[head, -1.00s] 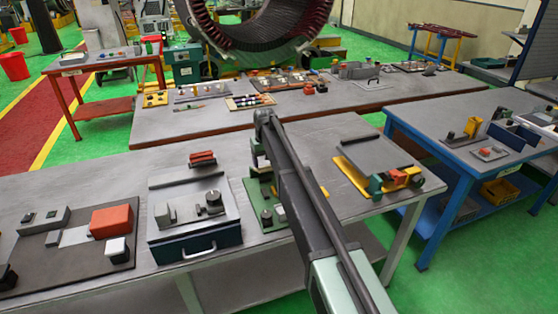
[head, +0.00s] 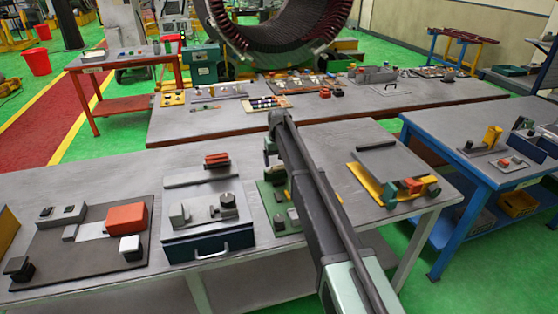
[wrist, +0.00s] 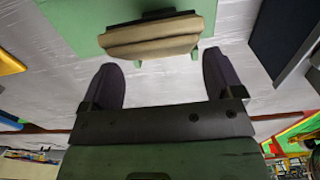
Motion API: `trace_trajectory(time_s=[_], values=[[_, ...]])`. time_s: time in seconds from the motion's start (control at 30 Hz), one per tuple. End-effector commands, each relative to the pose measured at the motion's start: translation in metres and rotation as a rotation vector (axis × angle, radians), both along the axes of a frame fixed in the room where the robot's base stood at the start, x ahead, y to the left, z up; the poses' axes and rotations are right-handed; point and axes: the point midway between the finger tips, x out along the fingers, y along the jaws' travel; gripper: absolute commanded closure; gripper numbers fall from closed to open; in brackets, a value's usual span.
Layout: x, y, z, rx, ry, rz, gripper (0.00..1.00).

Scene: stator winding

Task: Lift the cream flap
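The cream flap (wrist: 150,38) is a padded, rounded bar along the edge of a green board (wrist: 85,22) in the wrist view. A dark strip runs along it, and small green posts show beneath it. My gripper (wrist: 160,75) is open. Its two dark fingers point toward the flap, one near each end, with a visible gap and nothing between them. In the head view the green board (head: 281,222) lies on the near table, partly covered by my arm. I cannot make out the flap clearly there.
A dark blue case (head: 208,247) with a handle stands left of the green board. A yellow-based fixture with a grey plate (head: 390,162) stands to its right. A grey board with a red block (head: 127,217) lies farther left. Bare table shows between the fixtures.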

Motion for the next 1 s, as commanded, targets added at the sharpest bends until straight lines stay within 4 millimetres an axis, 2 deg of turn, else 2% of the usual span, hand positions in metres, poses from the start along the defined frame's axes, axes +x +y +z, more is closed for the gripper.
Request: trace_trajectory(time_s=[0.07,0.3,0.43,0.57,0.8,0.9,1.0], values=[[-0.001,0.0,0.0,0.0,0.001,0.0,0.03],[-0.002,-0.001,0.0,-0.001,0.004,0.0,0.03],[-0.002,-0.001,0.01,-0.001,0.004,0.0,0.03],[-0.002,-0.001,0.035,-0.001,0.004,0.0,0.03],[-0.002,0.0,0.095,-0.001,0.003,0.0,0.03],[-0.002,0.0,0.109,-0.001,0.003,0.0,0.03],[-0.002,0.0,0.112,-0.001,0.003,0.0,0.03]])
